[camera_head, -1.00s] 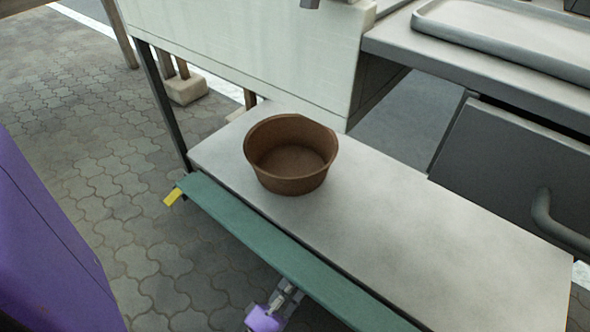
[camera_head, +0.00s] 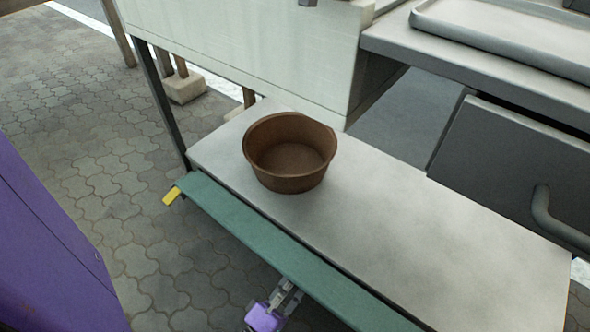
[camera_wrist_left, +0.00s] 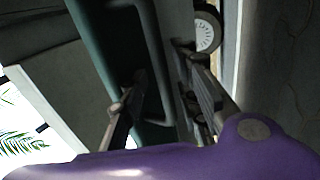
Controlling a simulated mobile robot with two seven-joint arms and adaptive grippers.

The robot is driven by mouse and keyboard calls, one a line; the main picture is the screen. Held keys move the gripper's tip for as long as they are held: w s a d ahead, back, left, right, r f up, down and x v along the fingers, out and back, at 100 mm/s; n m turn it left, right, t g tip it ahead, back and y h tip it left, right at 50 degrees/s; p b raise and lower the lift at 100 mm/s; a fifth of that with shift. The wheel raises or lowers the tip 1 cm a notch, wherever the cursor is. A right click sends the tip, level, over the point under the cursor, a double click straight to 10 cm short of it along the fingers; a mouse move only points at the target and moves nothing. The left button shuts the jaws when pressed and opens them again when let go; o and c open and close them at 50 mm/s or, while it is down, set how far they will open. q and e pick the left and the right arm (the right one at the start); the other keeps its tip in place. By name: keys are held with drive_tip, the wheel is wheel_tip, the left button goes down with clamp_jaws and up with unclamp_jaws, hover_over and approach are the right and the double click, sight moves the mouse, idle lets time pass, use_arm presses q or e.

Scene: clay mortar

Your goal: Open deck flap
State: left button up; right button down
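The deck flap (camera_head: 262,245) is a long green strip along the front edge of the pale shelf. It has a yellow tab (camera_head: 173,195) at its left end. My left gripper (camera_head: 292,288) is at the flap's outer edge, below it, with its fingertips partly hidden by the flap. In the left wrist view the two fingers of my left gripper (camera_wrist_left: 160,78) stand apart, with the edge of the green flap (camera_wrist_left: 92,40) near the left finger. I cannot tell whether they touch it. My right gripper is not in view.
A brown clay bowl (camera_head: 290,153) stands on the shelf (camera_head: 400,235) behind the flap. A grey drawer front with a handle (camera_head: 545,215) is at the right. A grey tray (camera_head: 510,30) lies on the upper counter. Paved ground (camera_head: 130,240) lies open in front.

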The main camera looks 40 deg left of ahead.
sight(291, 273)
use_arm(q)
drive_tip(key=shift+r, duration=0.1)
drive_tip(key=shift+r, duration=4.95)
drive_tip(key=shift+o, duration=0.4)
drive_tip(key=shift+v, duration=1.05)
drive_tip(key=shift+s, duration=1)
drive_tip(key=shift+c, duration=0.4)
drive_tip(key=shift+r+v, duration=0.2)
drive_tip(key=shift+v, duration=1.05)
drive_tip(key=shift+r+v, duration=0.2)
drive_tip(key=shift+v, duration=1)
drive_tip(key=shift+s, duration=0.1)
